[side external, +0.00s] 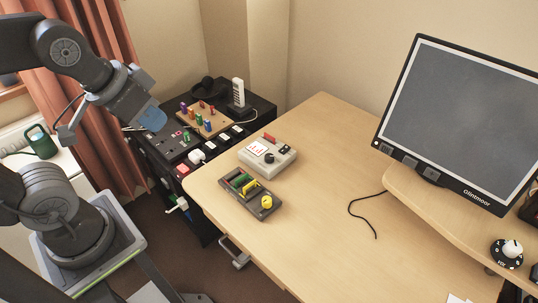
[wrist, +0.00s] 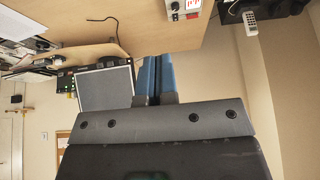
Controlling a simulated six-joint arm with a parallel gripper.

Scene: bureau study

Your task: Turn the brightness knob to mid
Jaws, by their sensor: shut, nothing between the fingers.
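A monitor (side external: 465,115) stands on a raised shelf at the right, with small square controls (side external: 396,154) along its lower left bezel and a dark rounded part (side external: 431,174) below. A dial with a white knob (side external: 512,248) sits at the shelf's front, lower right; its lettering is too small to read surely. No label reading brightness is legible, so I cannot tell which is the brightness knob. My gripper (side external: 153,118) is shut and empty, raised at the left, far from both. In the wrist view its blue fingers (wrist: 157,79) are together, beside the upside-down monitor (wrist: 105,88).
A white box with a black knob (side external: 281,158) and a dark tray (side external: 236,199) with coloured parts sit on the desk's left. A black cabinet (side external: 181,153) carries switches, a pegboard and a phone (side external: 238,93). A cable (side external: 362,211) lies on the otherwise clear desk middle.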

